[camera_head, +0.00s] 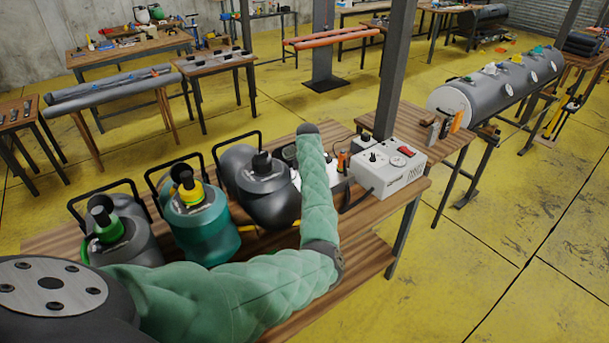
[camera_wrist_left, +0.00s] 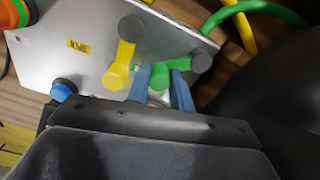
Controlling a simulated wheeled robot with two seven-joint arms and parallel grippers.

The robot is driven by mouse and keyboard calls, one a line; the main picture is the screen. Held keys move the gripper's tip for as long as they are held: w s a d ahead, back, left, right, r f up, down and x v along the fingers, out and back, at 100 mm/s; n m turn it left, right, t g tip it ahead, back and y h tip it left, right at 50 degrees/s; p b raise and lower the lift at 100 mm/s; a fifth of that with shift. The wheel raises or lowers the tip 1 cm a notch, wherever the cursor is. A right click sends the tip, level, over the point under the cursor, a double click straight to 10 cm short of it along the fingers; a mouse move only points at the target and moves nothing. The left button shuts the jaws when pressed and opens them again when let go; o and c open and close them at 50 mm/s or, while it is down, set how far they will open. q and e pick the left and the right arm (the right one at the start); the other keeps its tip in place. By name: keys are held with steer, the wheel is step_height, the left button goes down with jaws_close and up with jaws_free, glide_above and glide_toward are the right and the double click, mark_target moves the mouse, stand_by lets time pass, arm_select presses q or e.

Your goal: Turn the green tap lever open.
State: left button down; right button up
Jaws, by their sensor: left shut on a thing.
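The green tap lever (camera_wrist_left: 183,64) is in the left wrist view, on a pale grey panel (camera_wrist_left: 75,30). It lies sideways, with a dark grey round end at its right. My left gripper (camera_wrist_left: 161,88) has its two blue-grey fingers on either side of the lever's green hub end and is shut on it. A yellow tap lever (camera_wrist_left: 127,52) stands just left of it, its dark grey end pointing up. In the head view my green-sleeved left arm reaches over the bench, and its gripper is hidden. My right gripper is in neither view.
A blue knob (camera_wrist_left: 64,89) and an orange-and-green fitting sit at the panel's left. Green and yellow hoses (camera_wrist_left: 248,8) run at its upper right. In the head view, several canisters with black handles, one teal (camera_head: 205,232), and a grey control box (camera_head: 392,172) stand on the wooden bench.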

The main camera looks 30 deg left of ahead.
arm_select(q)
steer(key=shift+w+d+r+m+p, duration=0.1)
steer(key=shift+d+m+p, duration=0.25)
steer(key=shift+m, duration=0.45)
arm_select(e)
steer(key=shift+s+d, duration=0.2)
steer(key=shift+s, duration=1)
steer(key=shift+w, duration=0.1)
arm_select(q)
steer(key=c, duration=1.2)
jaws_free()
steer(key=shift+c, duration=0.2)
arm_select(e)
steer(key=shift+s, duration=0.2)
